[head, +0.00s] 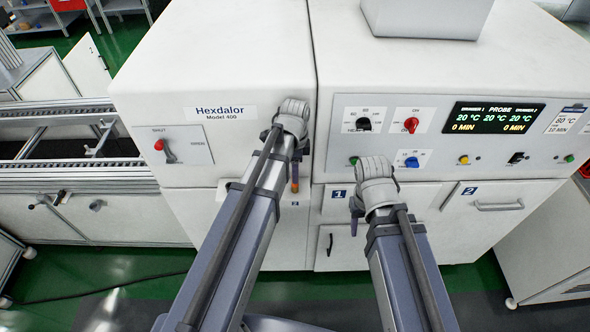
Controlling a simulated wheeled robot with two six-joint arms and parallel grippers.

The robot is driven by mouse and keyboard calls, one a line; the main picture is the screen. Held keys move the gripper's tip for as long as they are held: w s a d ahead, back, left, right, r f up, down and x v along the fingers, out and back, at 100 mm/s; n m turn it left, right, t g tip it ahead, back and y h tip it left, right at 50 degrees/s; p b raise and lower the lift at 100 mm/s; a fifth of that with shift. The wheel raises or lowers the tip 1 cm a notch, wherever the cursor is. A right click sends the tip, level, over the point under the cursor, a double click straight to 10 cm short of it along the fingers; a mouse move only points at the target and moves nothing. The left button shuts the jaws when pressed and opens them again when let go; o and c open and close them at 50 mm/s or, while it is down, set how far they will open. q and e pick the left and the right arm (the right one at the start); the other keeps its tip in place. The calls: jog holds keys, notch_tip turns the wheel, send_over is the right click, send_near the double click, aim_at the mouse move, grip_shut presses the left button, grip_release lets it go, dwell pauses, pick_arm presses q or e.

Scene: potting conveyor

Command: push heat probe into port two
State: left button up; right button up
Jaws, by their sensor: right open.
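The white Hexdalor cabinet (212,76) fills the middle of the head view. I cannot make out a heat probe for certain; a small dark piece with an orange end (295,186) hangs beside my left wrist. A label "2" (470,190) marks a front door at the right, but no port opening can be made out there. My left gripper (292,108) is in front of the cabinet near its centre seam; its fingers are hidden. My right gripper (374,168) is open in front of the lower control panel, by label "1" (339,194), its fingertips hard to see.
The control panel has knobs, buttons and a display (492,118) reading 20 °C. A red-handled lever (161,146) is on the left front. A door handle (499,206) sticks out at right. A conveyor (70,178) runs left; green floor lies below.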

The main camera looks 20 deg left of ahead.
pick_arm(q)
jog(key=shift+o, duration=0.5)
jog(key=shift+r, duration=0.15)
notch_tip(320, 180, up, 8)
jog(key=p, duration=0.7)
jog(key=shift+f+p, duration=0.2)
jog(key=shift+p, duration=0.2)
jog(key=s+d+f+n+b, duration=0.5)
jog(key=s+f+b, duration=0.2)
jog(key=f+b, duration=0.1)
jog(key=s+d+f+n+y+b, duration=0.1)
jog(key=s+d+f+n+b, duration=0.4)
jog(key=f+b, duration=0.4)
jog(key=shift+s+d+n, duration=0.25)
jog(key=shift+s+n, duration=0.25)
jog(key=shift+s, duration=0.7)
jog(key=shift+f, duration=0.1)
